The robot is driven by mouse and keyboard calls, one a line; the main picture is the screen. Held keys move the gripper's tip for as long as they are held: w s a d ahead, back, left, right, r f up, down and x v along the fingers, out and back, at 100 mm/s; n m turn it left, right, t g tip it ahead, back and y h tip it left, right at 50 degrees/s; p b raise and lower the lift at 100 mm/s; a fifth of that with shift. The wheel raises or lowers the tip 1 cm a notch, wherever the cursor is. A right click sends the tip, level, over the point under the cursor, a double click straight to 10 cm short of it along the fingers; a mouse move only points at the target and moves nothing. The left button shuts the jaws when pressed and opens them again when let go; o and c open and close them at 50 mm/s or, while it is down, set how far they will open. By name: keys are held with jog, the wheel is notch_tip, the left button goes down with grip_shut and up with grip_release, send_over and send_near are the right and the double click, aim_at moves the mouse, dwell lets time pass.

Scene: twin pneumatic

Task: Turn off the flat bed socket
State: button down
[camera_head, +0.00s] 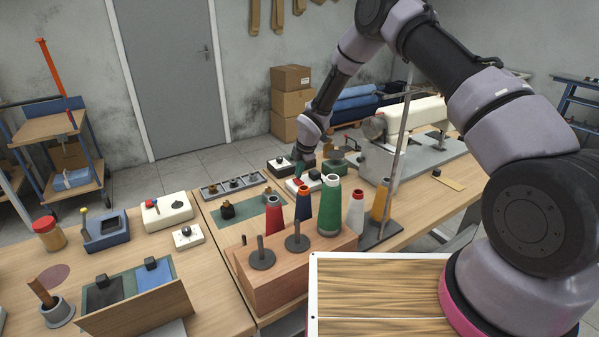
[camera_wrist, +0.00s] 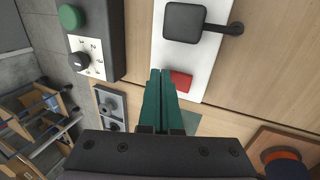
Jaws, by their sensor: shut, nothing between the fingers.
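A white socket plate (camera_wrist: 202,70) lies on the wooden table in the wrist view, with a black plug (camera_wrist: 184,22) and its cord at one end and a red rocker switch (camera_wrist: 181,81) at the other. I take it as the flat bed socket; no label is readable. My gripper (camera_wrist: 161,73) has green fingers pressed together and empty. The tips appear just left of the red switch; whether they touch it I cannot tell. In the head view my gripper (camera_head: 299,173) reaches down over the white plate (camera_head: 292,187), partly hiding it. The switch's tilt is unclear.
A dark control box (camera_wrist: 101,25) with a green button and a white dial panel stands close left of the plate. A grey tray (camera_head: 233,186) lies nearby.

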aim_at(301, 181)
jog(key=shift+f, duration=0.1)
jog(key=shift+s+d, duration=0.45)
jog(key=shift+s, duration=0.15)
notch_tip(301, 181, up, 14)
dwell(0.9)
